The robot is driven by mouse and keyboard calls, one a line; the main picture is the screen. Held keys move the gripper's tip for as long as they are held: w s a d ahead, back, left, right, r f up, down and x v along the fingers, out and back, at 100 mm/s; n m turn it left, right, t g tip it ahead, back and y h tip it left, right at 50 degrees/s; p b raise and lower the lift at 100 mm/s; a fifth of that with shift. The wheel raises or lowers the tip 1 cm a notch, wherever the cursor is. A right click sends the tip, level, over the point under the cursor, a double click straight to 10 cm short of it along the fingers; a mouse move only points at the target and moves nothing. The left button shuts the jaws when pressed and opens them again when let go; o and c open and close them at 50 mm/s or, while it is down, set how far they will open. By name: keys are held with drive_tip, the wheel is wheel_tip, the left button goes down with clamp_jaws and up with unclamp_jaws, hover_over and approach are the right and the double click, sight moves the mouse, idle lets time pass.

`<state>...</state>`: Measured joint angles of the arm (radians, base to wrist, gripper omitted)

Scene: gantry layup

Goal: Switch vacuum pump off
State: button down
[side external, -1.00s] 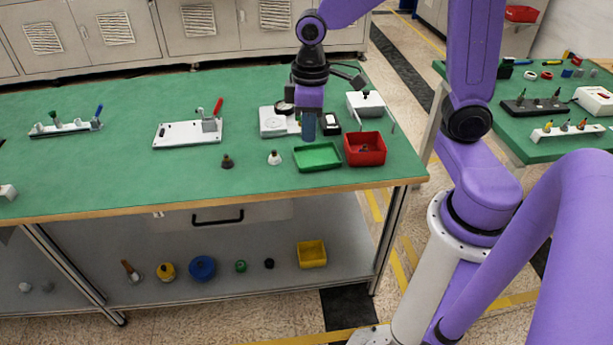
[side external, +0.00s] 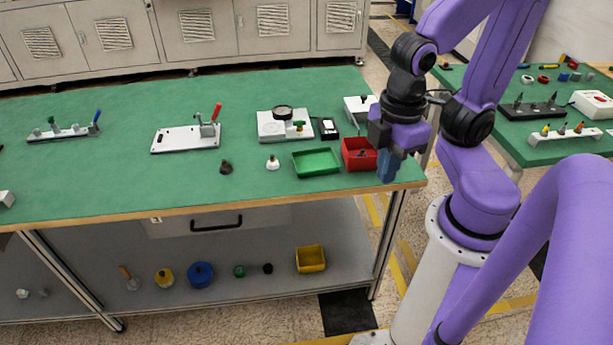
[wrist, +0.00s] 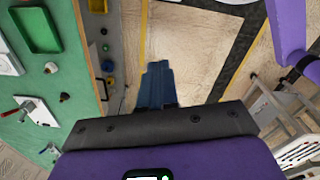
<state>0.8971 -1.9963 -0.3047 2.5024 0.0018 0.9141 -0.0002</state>
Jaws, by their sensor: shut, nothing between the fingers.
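A white unit with a round dark gauge and a green knob (side external: 284,124) stands at the back right of the green bench. A small black box with a white face (side external: 328,129) stands just right of it. Which of these is the vacuum pump's switch, and whether it is on or off, I cannot tell. My gripper (side external: 388,166) is at the bench's front right corner, in front of and right of the red bin, away from both units. Its blue fingers (wrist: 156,84) are together and empty, pointing down over the floor beside the bench in the wrist view.
The red bin (side external: 358,154) is close to my gripper, with the green tray (side external: 316,162) left of it. Another pale box (side external: 360,108) stands behind the bin. A white plate with a red-handled clamp (side external: 187,137) lies farther left. The bench's front left is mostly clear.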

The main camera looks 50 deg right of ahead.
drive_tip(key=w+d+m, duration=0.1)
drive_tip(key=w+d, duration=0.2)
drive_tip(key=w, duration=0.9)
drive_tip(key=w+d+m, duration=0.1)
drive_tip(key=w+d, duration=0.3)
drive_tip(key=w, duration=0.8)
drive_tip(key=m, duration=0.2)
hover_over(329, 126)
wheel_tip(329, 126, down, 6)
wheel_tip(329, 126, down, 14)
drive_tip(key=shift+f, duration=0.1)
